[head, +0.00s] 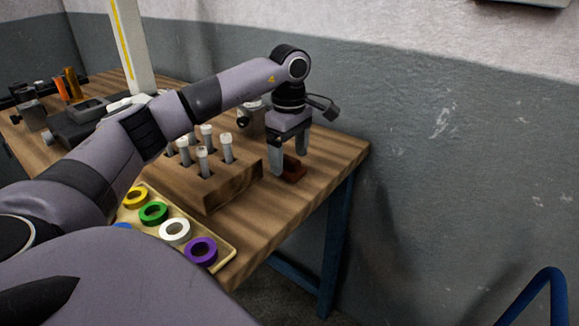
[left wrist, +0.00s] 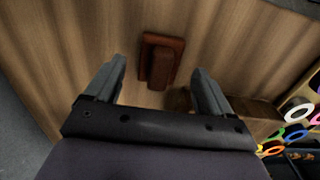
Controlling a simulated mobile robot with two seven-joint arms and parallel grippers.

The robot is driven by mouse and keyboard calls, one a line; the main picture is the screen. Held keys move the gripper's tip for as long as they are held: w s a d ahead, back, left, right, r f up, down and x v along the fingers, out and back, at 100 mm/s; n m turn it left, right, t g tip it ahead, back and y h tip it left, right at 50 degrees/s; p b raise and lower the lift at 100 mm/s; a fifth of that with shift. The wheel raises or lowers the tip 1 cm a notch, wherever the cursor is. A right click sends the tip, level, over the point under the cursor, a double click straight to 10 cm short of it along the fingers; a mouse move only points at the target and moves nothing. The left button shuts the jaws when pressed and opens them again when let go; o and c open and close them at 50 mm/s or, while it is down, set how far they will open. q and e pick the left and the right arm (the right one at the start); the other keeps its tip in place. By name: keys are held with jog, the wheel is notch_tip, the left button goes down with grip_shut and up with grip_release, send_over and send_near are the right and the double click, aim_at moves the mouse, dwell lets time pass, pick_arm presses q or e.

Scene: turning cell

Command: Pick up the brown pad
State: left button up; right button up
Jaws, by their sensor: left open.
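The brown pad (head: 293,170) is a small reddish-brown block with a raised ridge, lying on the wooden table near its right end. In the left wrist view the brown pad (left wrist: 162,59) lies just beyond the fingertips, between their lines. My left gripper (head: 288,160) points down over it, fingers apart and empty; it also shows in the left wrist view (left wrist: 158,80). In the head view one finger hides part of the pad's surroundings. I cannot tell the exact height of the fingertips above the table. My right gripper is not in view.
A wooden block (head: 234,184) holding several grey-white pegs stands just left of the pad. A tray (head: 224,247) with coloured rings lies at the table's front edge. Bare wooden table (head: 335,150) lies right of the pad, with a grey wall behind.

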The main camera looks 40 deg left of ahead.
pick_arm(q)
notch_tip(320, 180, down, 2)
jog(key=c, duration=1.1)
jog(key=shift+c, duration=0.2)
jog(key=shift+r, duration=0.15)
notch_tip(320, 180, up, 12)
notch_tip(320, 180, up, 8)
jog(key=p, duration=0.5)
send_over(290, 158)
jog(key=shift+a, duration=0.1)
